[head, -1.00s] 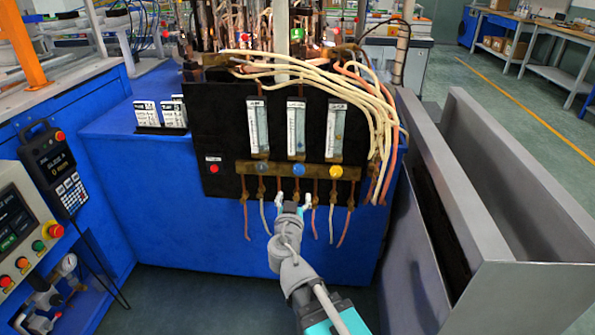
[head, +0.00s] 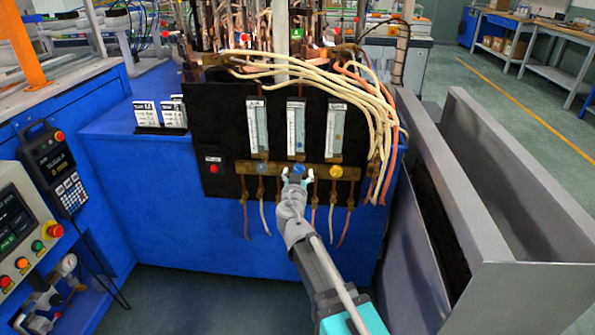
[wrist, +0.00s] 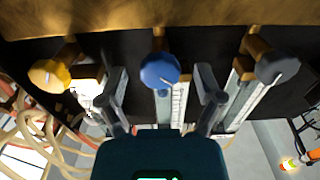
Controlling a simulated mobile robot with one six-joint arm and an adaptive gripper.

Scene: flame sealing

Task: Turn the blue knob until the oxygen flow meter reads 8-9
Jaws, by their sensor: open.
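The blue knob (head: 299,170) sits on the brass bar below the middle flow meter (head: 296,128). In the wrist view the blue knob (wrist: 160,71) lies between the two fingers, toward the fingertip end, with a gap on both sides. My gripper (head: 298,177) is open around the knob's left and right sides and is empty; in the wrist view my gripper (wrist: 161,80) shows both fingers spread. The meter scales are too small to read.
A yellow knob (head: 336,172) and a grey-blue knob (head: 262,168) flank the blue one on the brass bar (head: 318,171). A red button (head: 213,169) is at left on the black panel. Hoses hang below and at right. A grey metal bin (head: 520,225) stands at right.

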